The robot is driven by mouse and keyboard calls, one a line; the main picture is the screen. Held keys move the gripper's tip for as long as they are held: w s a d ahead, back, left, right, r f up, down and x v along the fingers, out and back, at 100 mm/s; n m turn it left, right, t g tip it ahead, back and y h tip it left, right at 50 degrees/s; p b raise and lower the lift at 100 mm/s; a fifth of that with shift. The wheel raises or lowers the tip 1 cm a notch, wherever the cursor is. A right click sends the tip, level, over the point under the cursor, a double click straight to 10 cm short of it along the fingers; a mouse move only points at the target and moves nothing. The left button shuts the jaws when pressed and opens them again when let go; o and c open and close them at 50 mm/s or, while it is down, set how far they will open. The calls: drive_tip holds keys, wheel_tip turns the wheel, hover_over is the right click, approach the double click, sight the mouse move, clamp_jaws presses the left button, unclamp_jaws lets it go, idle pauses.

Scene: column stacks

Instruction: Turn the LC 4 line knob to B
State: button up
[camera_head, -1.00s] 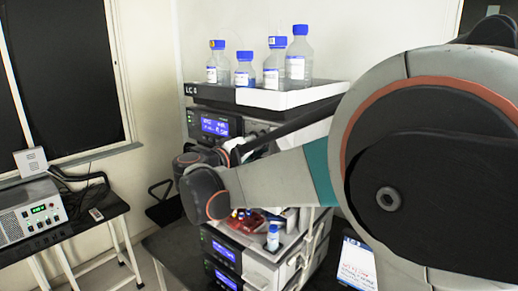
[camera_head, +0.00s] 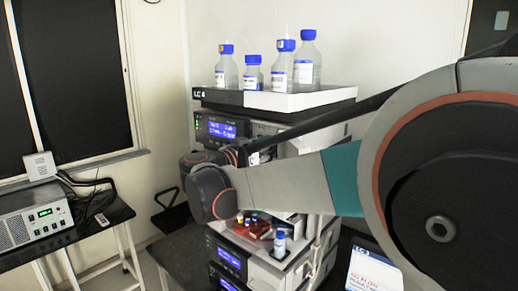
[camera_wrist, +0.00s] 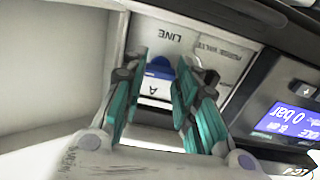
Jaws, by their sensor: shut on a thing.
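The line knob is blue (camera_wrist: 158,67) and sits on a pale panel marked LINE (camera_wrist: 174,38) in the wrist view. A white part with the letter A (camera_wrist: 153,88) lies just below it in the picture. My gripper (camera_wrist: 162,72) is shut on the knob, with its teal-sided fingers on either side. The fingers hide the knob's edges, and I cannot tell its exact pointing direction. In the head view the stack's top tray (camera_head: 265,101) bears an LC label whose digit is hard to read. My arm hides the gripper and knob there.
Several blue-capped bottles (camera_head: 280,68) stand on the top tray. A PURGE VALVE label (camera_wrist: 219,51) and a blue display (camera_wrist: 285,118) are right of the fingers. Lower down, an open shelf holds small vials (camera_head: 253,224). A bench with an instrument (camera_head: 38,217) is at left.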

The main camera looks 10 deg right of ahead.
drive_tip(key=shift+f+m, duration=0.15)
drive_tip(key=shift+m, duration=0.25)
drive_tip(key=shift+c, duration=0.4)
drive_tip(key=o, duration=1)
drive_tip(key=shift+c, duration=0.2)
drive_tip(key=shift+o, duration=0.9)
drive_tip(key=shift+w+a+f, duration=0.1)
